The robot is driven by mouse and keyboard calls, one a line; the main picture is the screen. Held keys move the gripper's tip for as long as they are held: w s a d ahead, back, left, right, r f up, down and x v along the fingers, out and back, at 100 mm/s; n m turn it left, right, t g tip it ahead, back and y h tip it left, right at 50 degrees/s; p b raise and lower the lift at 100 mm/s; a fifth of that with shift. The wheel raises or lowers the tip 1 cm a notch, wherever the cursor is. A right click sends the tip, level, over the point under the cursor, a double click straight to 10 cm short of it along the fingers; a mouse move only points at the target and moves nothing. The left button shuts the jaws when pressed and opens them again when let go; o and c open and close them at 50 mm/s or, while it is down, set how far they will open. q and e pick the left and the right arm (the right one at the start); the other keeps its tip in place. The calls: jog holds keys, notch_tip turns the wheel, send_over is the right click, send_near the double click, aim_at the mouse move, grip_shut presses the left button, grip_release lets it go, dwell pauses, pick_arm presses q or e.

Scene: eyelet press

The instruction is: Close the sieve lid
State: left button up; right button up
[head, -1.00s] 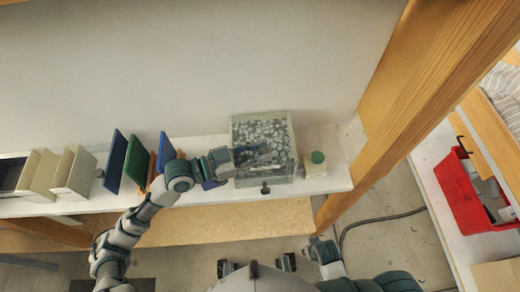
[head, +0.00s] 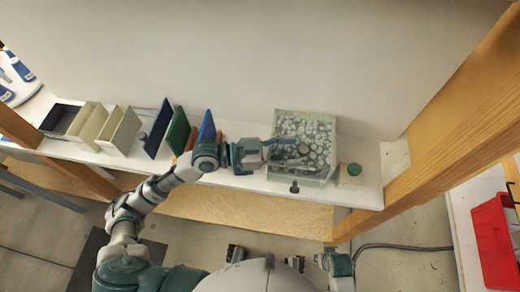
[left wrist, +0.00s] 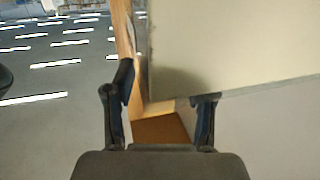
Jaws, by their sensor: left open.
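The sieve (head: 318,158) is a clear, box-like case with a pale speckled pattern inside, standing on the white shelf. A dark round knob (head: 303,149) shows within its outline, and another dark knob (head: 294,188) is at its front edge. I cannot tell the lid from the case or how far open it is. My left gripper (head: 298,152) is open, with its fingers over the left part of the sieve; contact is unclear. In the left wrist view the open fingers (left wrist: 163,92) have a pale panel (left wrist: 225,50) beyond them.
Blue and green upright panels (head: 178,132) and cream bins (head: 120,130) stand left of the sieve. A small block with a green top (head: 354,170) sits close at its right. A wooden post (head: 440,130) bounds the right side. A red bin (head: 492,245) is beyond it.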

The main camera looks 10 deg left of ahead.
pick_arm(q)
jog(key=v, duration=0.9)
jog(key=shift+a, duration=0.4)
jog(key=shift+f, duration=0.1)
jog(key=shift+s, duration=0.1)
